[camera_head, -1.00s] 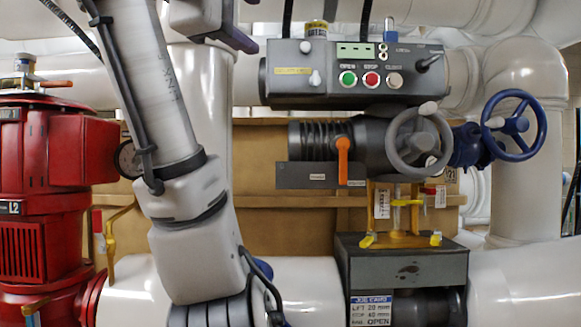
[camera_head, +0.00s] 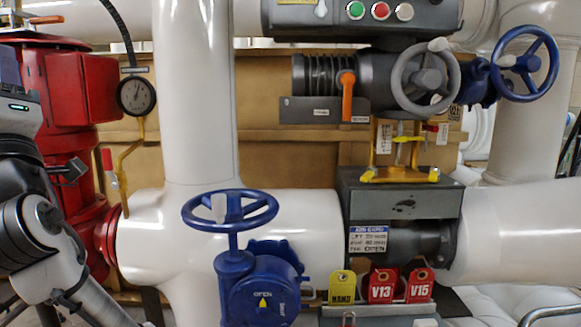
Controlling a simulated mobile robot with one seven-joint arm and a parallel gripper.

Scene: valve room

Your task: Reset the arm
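My arm is folded at the left edge of the picture, with white and dark links in front of the red machine. A dark end part (camera_head: 68,170) juts out to the right there; it looks like my gripper, but its fingers cannot be made out. I see nothing held in it. The end part is apart from the blue handwheel (camera_head: 230,210) and from the grey handwheel (camera_head: 425,80).
The red machine (camera_head: 75,85) and pressure gauge (camera_head: 136,95) stand close to my arm. A white vertical pipe (camera_head: 195,100) rises in the middle. Red and yellow tags (camera_head: 382,287) stand at lower right. Another blue handwheel (camera_head: 522,62) is at upper right.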

